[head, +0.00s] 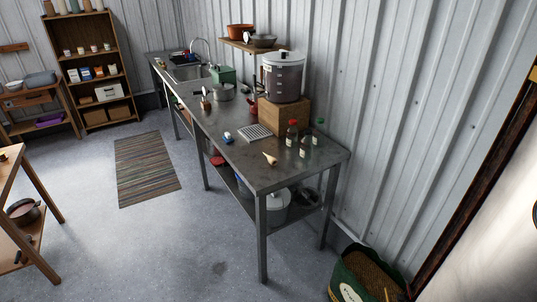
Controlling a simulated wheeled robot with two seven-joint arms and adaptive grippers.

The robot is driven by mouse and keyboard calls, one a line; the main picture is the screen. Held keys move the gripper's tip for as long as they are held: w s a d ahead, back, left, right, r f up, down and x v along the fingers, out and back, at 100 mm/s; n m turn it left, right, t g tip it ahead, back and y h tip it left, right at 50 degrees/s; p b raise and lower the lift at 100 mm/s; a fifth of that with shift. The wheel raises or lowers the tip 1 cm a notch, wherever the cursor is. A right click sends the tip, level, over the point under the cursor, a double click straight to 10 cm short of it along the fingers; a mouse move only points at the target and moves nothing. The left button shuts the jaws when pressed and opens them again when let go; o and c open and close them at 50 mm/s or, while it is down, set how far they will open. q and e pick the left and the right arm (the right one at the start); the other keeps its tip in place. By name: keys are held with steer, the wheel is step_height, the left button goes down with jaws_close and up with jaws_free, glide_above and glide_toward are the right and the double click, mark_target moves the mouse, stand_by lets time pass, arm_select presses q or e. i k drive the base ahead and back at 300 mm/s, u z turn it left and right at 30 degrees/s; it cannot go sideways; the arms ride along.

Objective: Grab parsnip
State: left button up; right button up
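A small cream-coloured, tapered object that looks like the parsnip (270,159) lies on the near part of the long grey metal table (262,178). Its thin end points toward the upper left. Nothing covers it. Neither of my grippers shows in the head view.
Bottles (292,133) stand right of the parsnip, near the wall. A wire rack (255,132) and a big pot (282,77) on a wooden box (285,113) are behind it. A green sack (362,278) stands on the floor at right. Open floor (170,245) lies left of the table.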

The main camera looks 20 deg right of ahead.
mark_target(272, 160)
steer(key=u, duration=0.05)
steer(key=i, duration=3.1)
steer(key=z, duration=2)
